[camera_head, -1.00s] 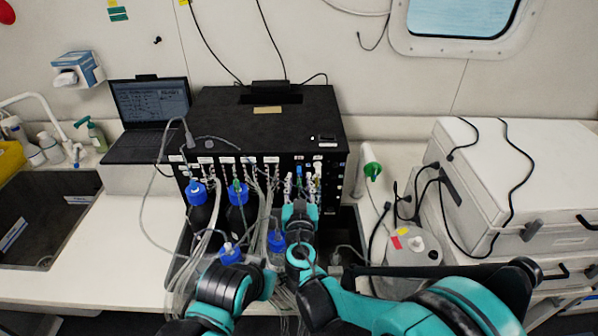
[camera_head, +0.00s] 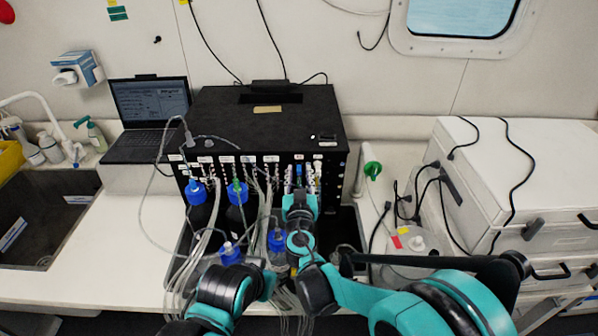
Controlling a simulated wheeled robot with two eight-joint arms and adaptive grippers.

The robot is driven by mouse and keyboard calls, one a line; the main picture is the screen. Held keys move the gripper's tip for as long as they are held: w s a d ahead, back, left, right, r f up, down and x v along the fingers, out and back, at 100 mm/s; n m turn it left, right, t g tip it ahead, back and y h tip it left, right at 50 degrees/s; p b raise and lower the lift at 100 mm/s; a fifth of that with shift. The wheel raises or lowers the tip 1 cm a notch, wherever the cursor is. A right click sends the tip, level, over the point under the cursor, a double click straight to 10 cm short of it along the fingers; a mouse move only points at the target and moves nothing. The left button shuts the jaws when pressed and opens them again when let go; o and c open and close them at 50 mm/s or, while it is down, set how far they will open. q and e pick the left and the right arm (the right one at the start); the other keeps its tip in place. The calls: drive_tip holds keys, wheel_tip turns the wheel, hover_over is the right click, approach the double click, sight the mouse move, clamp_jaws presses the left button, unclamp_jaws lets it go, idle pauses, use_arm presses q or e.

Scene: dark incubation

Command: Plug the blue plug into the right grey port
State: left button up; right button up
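A black box instrument (camera_head: 264,118) stands on the counter, with a row of ports and thin tubes along its front face. A small blue plug (camera_head: 298,170) shows at the right part of that front, just above my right gripper (camera_head: 299,190). The gripper's fingers are small and partly hidden by its own wrist, so I cannot tell if they are open or shut, or touch the plug. The grey ports are too small to make out clearly. My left arm comes in at the bottom, and its gripper is hidden behind the arm's links.
Blue-capped bottles (camera_head: 197,192) with many tubes stand in a dark tray before the instrument. A laptop (camera_head: 150,112) and a sink (camera_head: 40,225) are at the left. White boxes (camera_head: 510,190) and a grey round canister (camera_head: 412,250) with black cables stand at the right.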

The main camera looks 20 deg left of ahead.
idle(0.9)
clamp_jaws()
drive_tip(key=shift+b+v, duration=0.4)
drive_tip(key=shift+v, duration=2.55)
